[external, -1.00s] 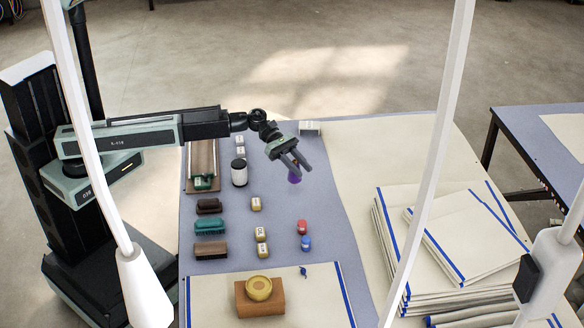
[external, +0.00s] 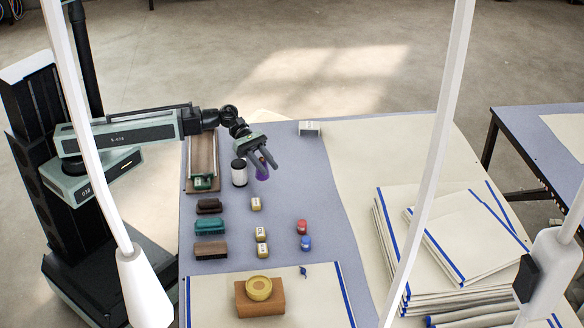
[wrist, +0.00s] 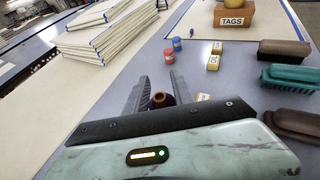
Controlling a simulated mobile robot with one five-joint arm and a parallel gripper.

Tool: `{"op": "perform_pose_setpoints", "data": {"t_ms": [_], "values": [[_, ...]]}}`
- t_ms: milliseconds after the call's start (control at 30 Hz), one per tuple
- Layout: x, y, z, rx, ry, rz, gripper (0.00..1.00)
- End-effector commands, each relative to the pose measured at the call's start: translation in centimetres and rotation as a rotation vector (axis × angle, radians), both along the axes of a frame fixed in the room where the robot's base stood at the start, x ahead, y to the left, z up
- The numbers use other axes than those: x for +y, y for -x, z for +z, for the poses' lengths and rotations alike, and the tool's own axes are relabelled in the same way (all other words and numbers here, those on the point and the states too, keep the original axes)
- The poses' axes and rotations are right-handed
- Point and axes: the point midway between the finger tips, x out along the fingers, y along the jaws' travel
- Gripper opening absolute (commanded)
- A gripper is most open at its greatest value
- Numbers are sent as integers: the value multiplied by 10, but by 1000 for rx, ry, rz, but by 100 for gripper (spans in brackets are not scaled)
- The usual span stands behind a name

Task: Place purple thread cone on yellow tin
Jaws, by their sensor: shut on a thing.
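My gripper (external: 262,162) is shut on the purple thread cone (external: 262,172), over the grey-blue table near the white jar. In the wrist view, the cone's brown top (wrist: 159,98) shows between the two fingers (wrist: 157,90); its lower part is mostly hidden. The yellow tin (external: 259,288) sits on a brown block (external: 270,303) on the cream cloth at the table's front. In the wrist view, the block (wrist: 232,20) reads "TAGS" and the tin is mostly cut off at the top edge.
Brushes (external: 210,227), small yellow blocks (external: 261,236), and red (external: 302,227) and blue (external: 306,243) spools lie between gripper and tin. Folded cloths (external: 450,240) are stacked at right.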

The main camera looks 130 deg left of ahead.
Motion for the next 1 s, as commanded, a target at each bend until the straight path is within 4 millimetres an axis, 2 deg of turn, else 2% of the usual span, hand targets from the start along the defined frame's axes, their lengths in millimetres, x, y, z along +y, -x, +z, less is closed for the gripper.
{"op": "perform_pose_setpoints", "data": {"t_ms": [67, 167, 333, 467, 600, 700, 800, 900, 1000], "values": [[-6, -10, 3, 2, -1, -72, 0], [-32, -27, 11, 2, -2, -160, 0], [-91, -61, 28, 1, -2, -322, 0], [-156, -92, 46, -1, 0, -473, 0], [-238, -120, 68, -1, 7, -635, 0], [-296, -133, 81, -1, 11, -730, 0], [-346, -141, 92, 0, 12, -802, 0], [-383, -141, 98, 0, 11, -852, 0], [-405, -140, 101, 1, 12, -882, 0]]}}
